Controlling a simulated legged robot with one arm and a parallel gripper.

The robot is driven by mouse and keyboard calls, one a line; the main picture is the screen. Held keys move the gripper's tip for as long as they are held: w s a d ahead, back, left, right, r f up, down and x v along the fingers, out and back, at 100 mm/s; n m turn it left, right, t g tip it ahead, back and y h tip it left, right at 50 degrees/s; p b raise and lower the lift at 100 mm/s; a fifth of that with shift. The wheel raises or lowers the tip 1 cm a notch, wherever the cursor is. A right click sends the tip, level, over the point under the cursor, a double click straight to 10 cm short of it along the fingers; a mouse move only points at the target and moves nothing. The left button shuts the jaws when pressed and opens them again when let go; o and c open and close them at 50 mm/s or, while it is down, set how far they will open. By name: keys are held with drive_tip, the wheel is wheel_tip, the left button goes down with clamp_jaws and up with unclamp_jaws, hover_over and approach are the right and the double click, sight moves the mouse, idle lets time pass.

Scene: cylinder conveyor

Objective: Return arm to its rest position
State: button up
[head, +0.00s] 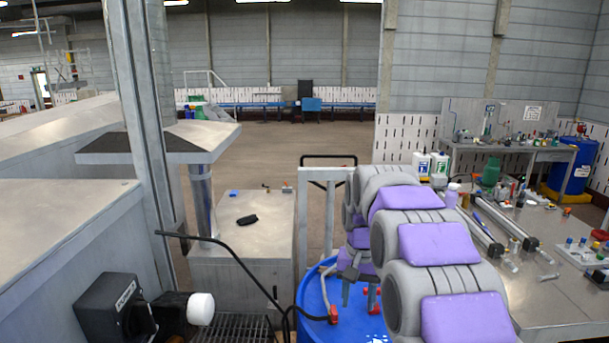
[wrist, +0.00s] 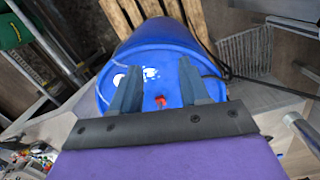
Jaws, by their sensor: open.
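My arm, grey with purple pads, reaches forward in the right half of the head view. My gripper (head: 359,300) points down over the blue barrel (head: 316,292). In the wrist view the two grey fingers of my gripper (wrist: 160,72) stand apart with nothing between them. The blue barrel (wrist: 152,42) lies behind them in that view, with a small red piece on its top. I cannot tell how far the fingertips are above the barrel.
A metal bench (head: 545,285) with tubes, bottles and small parts stands at the right, close to my arm. A grey cabinet (head: 245,262) bears a black object (head: 247,220). A metal post (head: 137,110) and a black device (head: 112,308) stand left. Open floor (head: 285,150) lies beyond.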

drive_tip(key=s+f+n+b, duration=0.1)
drive_tip(key=s+f, duration=0.3)
drive_tip(key=s, duration=0.8)
drive_tip(key=s+d+f+b, duration=0.1)
drive_tip(key=s+f+b, duration=0.3)
drive_tip(key=s, duration=0.9)
drive_tip(key=s+d+f+n+g+b, duration=0.1)
drive_tip(key=s+f, duration=0.5)
drive_tip(key=s, duration=0.7)
drive_tip(key=shift+d+f+n+b, duration=0.2)
drive_tip(key=shift+n+b, duration=0.1)
drive_tip(key=shift+b, duration=0.55)
